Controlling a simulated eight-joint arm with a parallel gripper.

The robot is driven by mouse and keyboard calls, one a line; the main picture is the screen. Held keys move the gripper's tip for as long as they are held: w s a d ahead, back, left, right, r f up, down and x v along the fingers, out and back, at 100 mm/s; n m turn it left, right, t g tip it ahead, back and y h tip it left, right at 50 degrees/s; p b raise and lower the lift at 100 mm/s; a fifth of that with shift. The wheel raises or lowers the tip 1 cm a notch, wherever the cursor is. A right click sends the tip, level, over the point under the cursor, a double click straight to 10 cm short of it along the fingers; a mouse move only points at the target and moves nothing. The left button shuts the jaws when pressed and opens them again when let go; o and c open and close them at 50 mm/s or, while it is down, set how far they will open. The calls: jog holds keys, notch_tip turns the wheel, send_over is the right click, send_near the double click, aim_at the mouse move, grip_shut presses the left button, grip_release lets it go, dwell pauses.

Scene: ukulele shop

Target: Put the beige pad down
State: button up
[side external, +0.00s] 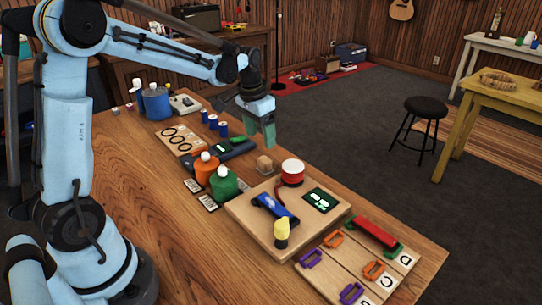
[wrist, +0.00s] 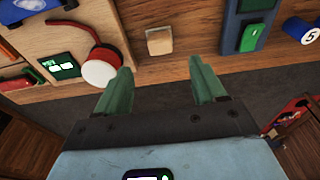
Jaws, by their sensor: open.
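The beige pad (side external: 265,165) is a small block resting on the wooden table, just behind the raised wooden board. It also shows in the wrist view (wrist: 159,41), lying flat with nothing on it. My gripper (side external: 262,140) has green fingers and hangs near the table's far edge, above and behind the pad in the side view. In the wrist view my gripper (wrist: 161,72) is open and empty, its fingers apart, and the pad appears beyond the tips, clear of both.
The wooden board (side external: 262,232) holds a red-and-white round item (side external: 292,172), a blue tool (side external: 273,208) and a small display (side external: 320,200). Orange (side external: 206,168) and green (side external: 223,187) bottles stand left of the pad. A dark device (side external: 236,149) lies behind them. Bare table surrounds the pad.

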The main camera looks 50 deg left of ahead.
jog(key=s+d+r+t, duration=0.2)
jog(key=s+d, duration=0.3)
jog(key=s, duration=0.2)
jog(key=s+d+r+t, duration=0.2)
jog(key=s+d+t, duration=0.1)
jog(key=s+d, duration=0.3)
jog(key=shift+s, duration=0.55)
dwell(0.7)
